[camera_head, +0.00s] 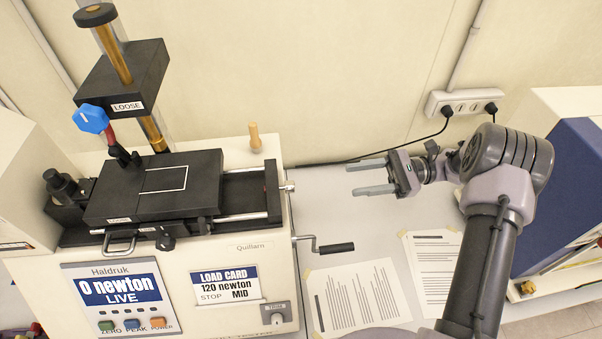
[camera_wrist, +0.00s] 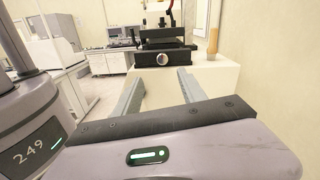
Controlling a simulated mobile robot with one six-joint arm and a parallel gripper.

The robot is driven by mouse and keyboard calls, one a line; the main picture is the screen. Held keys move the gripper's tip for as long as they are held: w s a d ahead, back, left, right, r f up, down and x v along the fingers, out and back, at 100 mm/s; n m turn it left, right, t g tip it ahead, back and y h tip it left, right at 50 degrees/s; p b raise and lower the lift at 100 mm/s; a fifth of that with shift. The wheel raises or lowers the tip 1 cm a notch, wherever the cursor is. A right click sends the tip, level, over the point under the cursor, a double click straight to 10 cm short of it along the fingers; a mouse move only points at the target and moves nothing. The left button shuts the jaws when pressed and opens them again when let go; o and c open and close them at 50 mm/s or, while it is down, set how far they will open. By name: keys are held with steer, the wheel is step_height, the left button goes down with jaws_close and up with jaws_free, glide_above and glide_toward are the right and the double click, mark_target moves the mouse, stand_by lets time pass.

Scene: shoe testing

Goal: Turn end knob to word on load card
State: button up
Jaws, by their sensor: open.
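The load card (camera_head: 225,285) on the front of the cream test machine (camera_head: 215,245) reads "120 newton", "STOP MID". A small silver knob (camera_head: 289,187) sticks out of the right end of the machine's black slide bed. In the wrist view a round silver knob (camera_wrist: 164,59) faces me on the end of the dark bed; any setting words around it are too small to read. My gripper (camera_head: 354,178) is open and empty, right of the machine and apart from the knob, fingers pointing left at it. In the wrist view the open fingers (camera_wrist: 160,76) lie below the knob.
A crank with a black handle (camera_head: 336,247) juts from the machine's right side. A wooden peg (camera_head: 255,138) stands on its top. Printed sheets (camera_head: 360,297) lie on the bench. A power strip (camera_head: 466,102) is on the wall; a blue-sided box (camera_head: 565,195) stands right.

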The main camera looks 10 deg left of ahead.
mark_target(287, 187)
steer(key=p+x, duration=0.3)
steer(key=x, duration=1.1)
steer(key=shift+w+a+f, duration=0.15)
steer(key=shift+w+a, duration=0.05)
steer(key=shift+a, duration=0.1)
jaws_close()
